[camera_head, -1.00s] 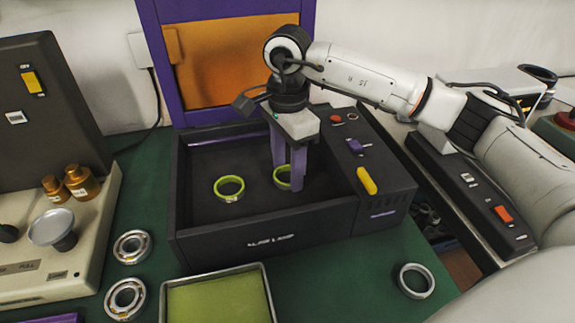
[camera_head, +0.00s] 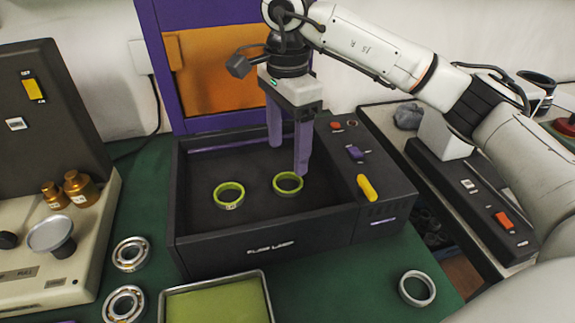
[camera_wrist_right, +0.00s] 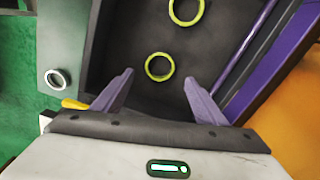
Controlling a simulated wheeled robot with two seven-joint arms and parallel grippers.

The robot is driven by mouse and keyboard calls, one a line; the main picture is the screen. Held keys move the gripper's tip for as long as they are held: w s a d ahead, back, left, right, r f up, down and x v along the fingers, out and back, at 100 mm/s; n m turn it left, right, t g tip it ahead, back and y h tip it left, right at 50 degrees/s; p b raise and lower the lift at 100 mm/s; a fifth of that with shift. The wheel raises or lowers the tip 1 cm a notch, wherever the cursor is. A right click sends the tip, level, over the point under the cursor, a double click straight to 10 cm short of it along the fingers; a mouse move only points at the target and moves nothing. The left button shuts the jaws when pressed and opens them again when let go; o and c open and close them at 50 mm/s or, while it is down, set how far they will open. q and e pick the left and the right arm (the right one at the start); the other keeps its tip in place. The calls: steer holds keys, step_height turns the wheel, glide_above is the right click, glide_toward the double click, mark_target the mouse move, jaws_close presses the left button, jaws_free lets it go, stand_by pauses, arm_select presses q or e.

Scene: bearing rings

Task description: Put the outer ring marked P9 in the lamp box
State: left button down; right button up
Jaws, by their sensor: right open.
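The lamp box (camera_head: 215,249) is a dark open tray with a control panel on its right side. Two yellow-green rings lie flat on its floor: a left ring (camera_head: 229,204) with a small label on its front, and a right ring (camera_head: 288,192). I cannot read P9 on either one. My right gripper (camera_head: 288,158) is open and empty above the right ring, its purple fingers apart. In the right wrist view the right ring (camera_wrist_right: 148,67) shows beyond the open fingertips (camera_wrist_right: 159,77), with the left ring (camera_wrist_right: 173,14) farther off. My left gripper is not in view.
A plain silver ring (camera_head: 403,287) lies on the green mat right of the box. Two bearings (camera_head: 119,254) lie left of it, by a tray (camera_head: 265,292) with a green floor. An orange-and-purple panel (camera_head: 220,75) rises behind.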

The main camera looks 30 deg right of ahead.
step_height(320, 180, up, 5)
steer(key=shift+f, duration=0.1)
stand_by(1.2)
